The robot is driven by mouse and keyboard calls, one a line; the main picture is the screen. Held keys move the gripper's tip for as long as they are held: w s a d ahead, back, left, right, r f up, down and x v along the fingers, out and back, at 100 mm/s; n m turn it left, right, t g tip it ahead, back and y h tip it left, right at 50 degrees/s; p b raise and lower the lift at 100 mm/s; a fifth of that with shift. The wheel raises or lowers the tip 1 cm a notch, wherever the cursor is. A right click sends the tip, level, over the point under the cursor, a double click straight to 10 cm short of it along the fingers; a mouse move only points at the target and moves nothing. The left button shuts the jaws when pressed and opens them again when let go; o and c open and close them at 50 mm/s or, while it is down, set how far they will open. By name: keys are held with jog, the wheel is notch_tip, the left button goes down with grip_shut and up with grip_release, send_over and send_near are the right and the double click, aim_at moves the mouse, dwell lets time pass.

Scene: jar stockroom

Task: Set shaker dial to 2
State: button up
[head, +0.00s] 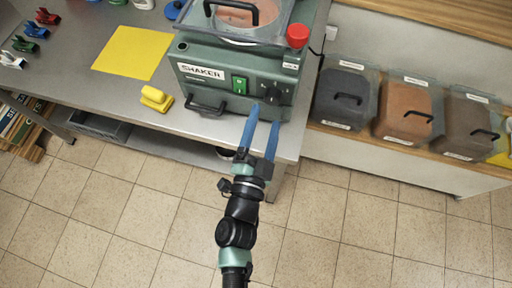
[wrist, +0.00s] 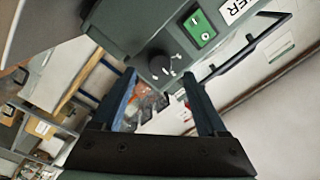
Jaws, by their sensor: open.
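The green-grey shaker (head: 222,92), labelled SHAKER, stands at the right end of the metal bench. Its dark round dial (head: 273,97) is at the right of the front panel, beside the green switch (head: 239,85). In the wrist view the dial (wrist: 159,64) has white marks around it, too small to read, so I cannot tell its setting. My gripper (head: 264,114) has two blue fingers, spread open and empty, pointing at the panel. In the wrist view the dial lies just beyond the gap between the fingertips (wrist: 158,77). I see no clear contact.
A red knob (head: 297,36) sticks up at the shaker's top right, and a front handle (head: 205,105) juts out lower left. A yellow block (head: 156,98) and yellow sheet (head: 132,52) lie left. Lidded bins (head: 343,98) stand right. The tiled floor in front is clear.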

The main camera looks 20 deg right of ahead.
jog(key=b+v, duration=0.1)
jog(key=v, duration=0.8)
jog(key=w+r+n+t+y+p, duration=0.1)
jog(key=w+r+n+t+y, duration=0.15)
jog(key=w+r, duration=0.45)
jog(key=w+a+r+n+t+y, duration=0.1)
jog(key=w+r+n+t+y, duration=0.2)
jog(key=r, duration=0.8)
jog(key=w+r+n+t+y+p, duration=0.15)
jog(key=w+r+n, duration=0.3)
jog(key=r, duration=0.55)
jog(key=s+a+r+n+t+y, duration=0.1)
jog(key=s+r+n, duration=0.1)
jog(key=r, duration=0.8)
jog(key=s+a+r+n+t+y+p, duration=0.1)
jog(key=s+a+r+n+t, duration=0.1)
jog(key=r, duration=0.9)
jog(key=s+a+r+n+t+y, duration=0.1)
jog(key=s+r, duration=0.3)
jog(key=r, duration=0.7)
jog(key=shift+a+n+t+p, duration=0.35)
jog(key=shift+a+n+t, duration=0.15)
jog(key=shift+a+n, duration=0.25)
